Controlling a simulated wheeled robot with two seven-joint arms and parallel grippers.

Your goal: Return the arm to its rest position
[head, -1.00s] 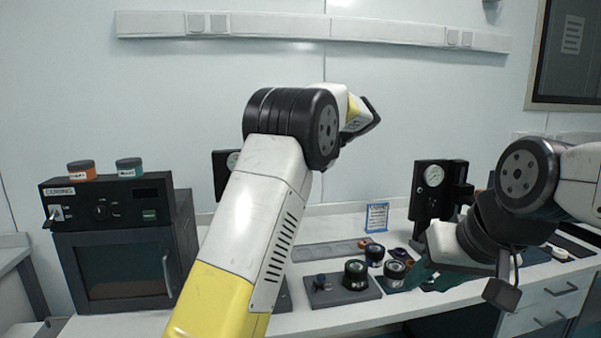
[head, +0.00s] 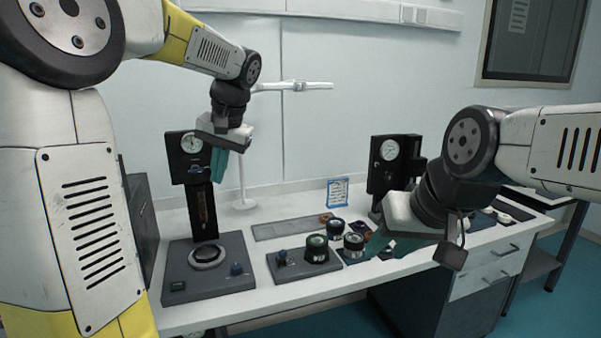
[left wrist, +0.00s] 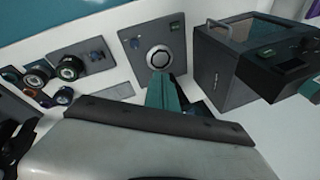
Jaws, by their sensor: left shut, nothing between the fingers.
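My left arm (head: 215,55) comes in from the left, bent at the elbow, with its hand hanging down. My left gripper (head: 219,165), with teal fingers, is shut and empty in the air, in front of the left gauge stand. Its fingers (left wrist: 163,93) also show shut in the left wrist view. My right gripper (head: 382,243) points down and left, low over the bench by the small round parts; its fingertips are partly hidden, so its opening is unclear.
A dark gauge stand (head: 204,215) with a ringed base is below my left gripper; another stand (head: 388,170) is at the right. Several round lens parts (head: 316,248) are between them. The oven (left wrist: 225,65) shows in the left wrist view. Air above the bench's middle is clear.

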